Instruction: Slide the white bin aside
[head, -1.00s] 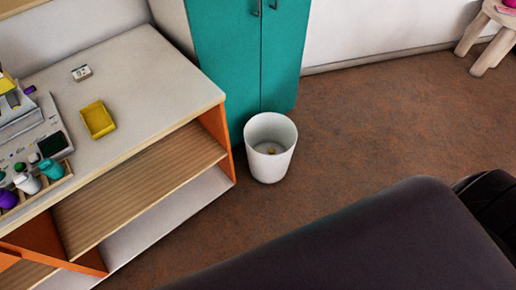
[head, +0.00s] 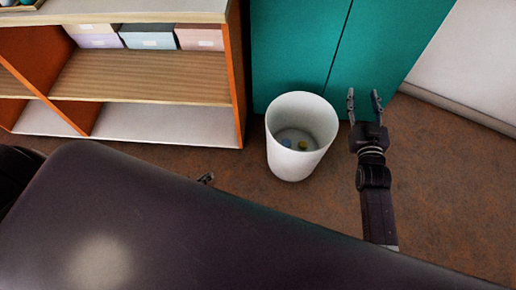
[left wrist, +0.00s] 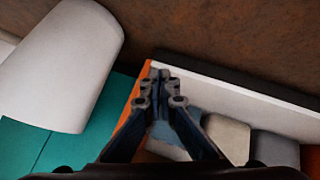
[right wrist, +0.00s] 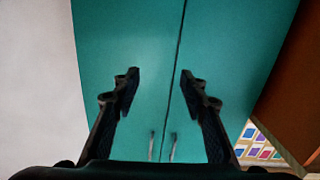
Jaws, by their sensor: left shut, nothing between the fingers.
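The white bin (head: 297,160) stands upright on the brown floor in front of the teal cabinet, with small blue and yellow bits inside. It also shows at the left of the left wrist view (left wrist: 60,65). My left gripper (head: 206,178) barely shows in the head view, left of the bin and apart from it; my dark body hides most of that arm. In the left wrist view its fingers (left wrist: 160,88) are together and empty. My right gripper (head: 364,97) is open and empty, right of the bin and apart from it. In the right wrist view its fingers (right wrist: 156,85) point at the cabinet.
The teal cabinet (head: 290,45) stands close behind the bin. The orange-sided shelf unit (head: 237,75) with several pastel boxes (head: 150,37) is to its left. Floor (head: 440,150) is clear to the right, with a white wall (head: 470,60) behind it.

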